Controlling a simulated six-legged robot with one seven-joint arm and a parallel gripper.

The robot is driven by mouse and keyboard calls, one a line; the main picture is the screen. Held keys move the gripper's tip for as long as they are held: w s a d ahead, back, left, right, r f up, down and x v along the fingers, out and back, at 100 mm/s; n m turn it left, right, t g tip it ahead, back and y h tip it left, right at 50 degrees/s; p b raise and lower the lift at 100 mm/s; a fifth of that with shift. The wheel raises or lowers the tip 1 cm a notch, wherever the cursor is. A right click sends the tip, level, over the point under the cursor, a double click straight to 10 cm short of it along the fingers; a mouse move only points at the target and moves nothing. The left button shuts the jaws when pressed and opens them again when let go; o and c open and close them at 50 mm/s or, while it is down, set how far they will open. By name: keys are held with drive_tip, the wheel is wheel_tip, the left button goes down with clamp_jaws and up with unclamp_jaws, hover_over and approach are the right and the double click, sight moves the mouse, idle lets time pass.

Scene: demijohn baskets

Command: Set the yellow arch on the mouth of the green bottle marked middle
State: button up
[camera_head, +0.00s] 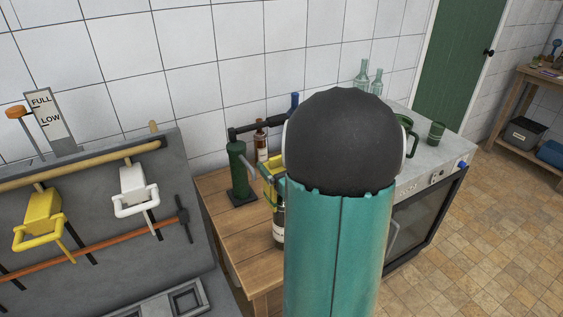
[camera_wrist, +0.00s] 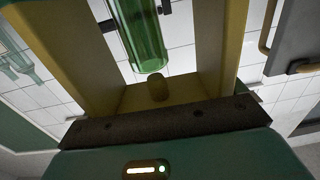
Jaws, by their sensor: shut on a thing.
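The yellow arch (camera_wrist: 222,50) fills the wrist view as a U shape, with a short peg in the middle of its crosspiece. My gripper (camera_wrist: 165,122) is shut on the arch at its crosspiece. The green bottle (camera_wrist: 147,45) shows between the arch's legs; its end is close to the peg, but I cannot tell whether they touch. In the head view, part of the yellow arch (camera_head: 268,172) and a labelled bottle (camera_head: 279,231) show at the left edge of my arm. My arm hides the gripper and most of both there, and the marking is not readable.
A dark green stand with a black lever (camera_head: 239,172) is on the wooden bench (camera_head: 238,222), close left of the arch. A brown bottle (camera_head: 261,146) is behind. The grey panel (camera_head: 100,170) carries yellow and white handles. Clear bottles (camera_head: 361,76) and a green cup (camera_head: 435,133) are right.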

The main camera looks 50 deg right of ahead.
drive_tip(key=shift+f, duration=1.5)
idle(2.5)
drive_tip(key=o, duration=0.6)
drive_tip(key=shift+o, duration=0.2)
drive_tip(key=shift+s+a, duration=0.1)
drive_tip(key=shift+s, duration=0.05)
